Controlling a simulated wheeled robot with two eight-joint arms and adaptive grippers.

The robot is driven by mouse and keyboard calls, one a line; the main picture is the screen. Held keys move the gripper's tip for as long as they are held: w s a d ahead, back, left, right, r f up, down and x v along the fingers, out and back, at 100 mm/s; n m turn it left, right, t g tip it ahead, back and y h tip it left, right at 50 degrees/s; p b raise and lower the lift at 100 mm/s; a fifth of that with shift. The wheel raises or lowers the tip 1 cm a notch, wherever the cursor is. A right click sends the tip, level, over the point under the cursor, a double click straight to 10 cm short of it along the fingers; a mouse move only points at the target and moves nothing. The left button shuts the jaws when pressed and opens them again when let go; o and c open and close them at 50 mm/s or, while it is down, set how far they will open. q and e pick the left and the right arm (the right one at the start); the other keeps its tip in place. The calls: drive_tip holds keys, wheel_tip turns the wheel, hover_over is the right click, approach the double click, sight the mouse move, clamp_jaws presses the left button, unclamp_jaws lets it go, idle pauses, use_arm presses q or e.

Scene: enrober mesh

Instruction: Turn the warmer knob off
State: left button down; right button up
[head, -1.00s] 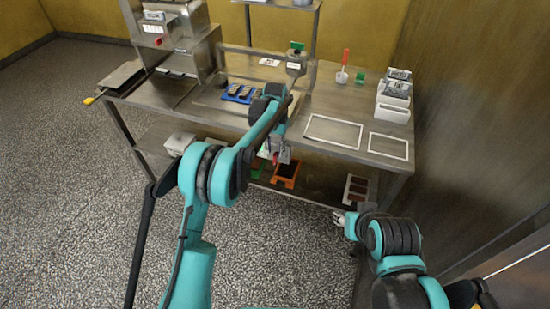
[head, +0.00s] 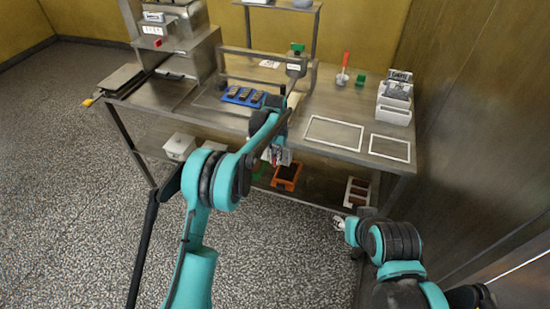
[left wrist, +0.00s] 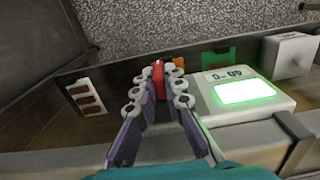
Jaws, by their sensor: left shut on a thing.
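My left gripper (head: 275,155) is at the front edge of the steel table. In the left wrist view its two fingers (left wrist: 157,92) are closed on a small red knob (left wrist: 158,73). Beside the knob is a white control panel (left wrist: 268,106) with a lit green display (left wrist: 244,92); the printed characters beside it are too small to read surely. In the head view the arm mostly hides the knob, and part of the white panel shows. My right gripper (head: 338,222) is low in front of the table, apart from it; its finger opening is too small to judge.
A blue tray with dark pieces (head: 243,96) sits on the table (head: 220,118). Below are a white box (head: 180,146), an orange tray (head: 287,172) and a white tray with brown bars (head: 357,190). A steel machine (head: 185,50) stands back left, a wall at right.

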use_arm(q)
drive_tip(key=shift+a, duration=0.1)
drive_tip(key=shift+w+a+f+g+h, duration=0.15)
drive_tip(key=shift+g+h, duration=0.2)
drive_tip(key=shift+h, duration=0.75)
drive_tip(key=shift+a+r+g+h, duration=0.15)
drive_tip(key=shift+g+h, duration=0.25)
drive_tip(key=shift+h, duration=0.7)
drive_tip(key=shift+w+a+f+g+h, duration=0.15)
drive_tip(key=shift+g+h, duration=0.2)
drive_tip(key=shift+h, duration=0.75)
drive_tip(key=c, duration=1.6)
unclamp_jaws()
drive_tip(key=shift+s, duration=0.1)
drive_tip(key=v, duration=1.2)
drive_tip(key=shift+a+f, duration=0.1)
drive_tip(key=shift+f, duration=0.05)
